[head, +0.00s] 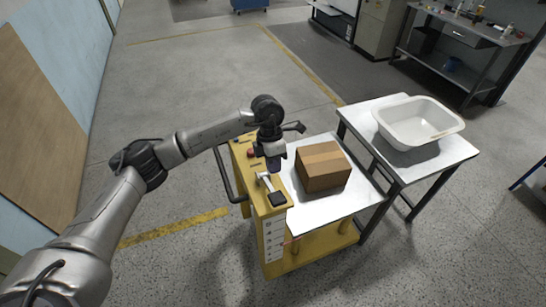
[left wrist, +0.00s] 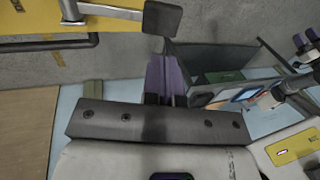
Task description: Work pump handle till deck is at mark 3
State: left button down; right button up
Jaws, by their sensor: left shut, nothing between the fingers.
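The yellow lift cart (head: 247,180) stands in the middle of the head view, its pale deck (head: 318,211) carrying a cardboard box (head: 323,167). The pump handle is a light lever ending in a black pad (head: 277,199) on top of the cart's yellow column; the pad also shows in the left wrist view (left wrist: 162,18). A white strip of marks (head: 273,239) runs down the column; its figures are too small to read. My left gripper (head: 273,170), with purple fingers, is shut and empty, pointing down near the lever. I cannot tell whether it touches. My right gripper is out of view.
A table (head: 450,152) with a white tub (head: 418,122) stands close beside the deck, to the right. The cart's black push bar (head: 224,177) sticks out at its left. A workbench (head: 465,50) stands at the back right. The floor left of the cart is clear.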

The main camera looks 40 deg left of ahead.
aim_at(277, 196)
pick_arm(q)
jog(key=p+x, duration=0.1)
jog(key=x, duration=0.8)
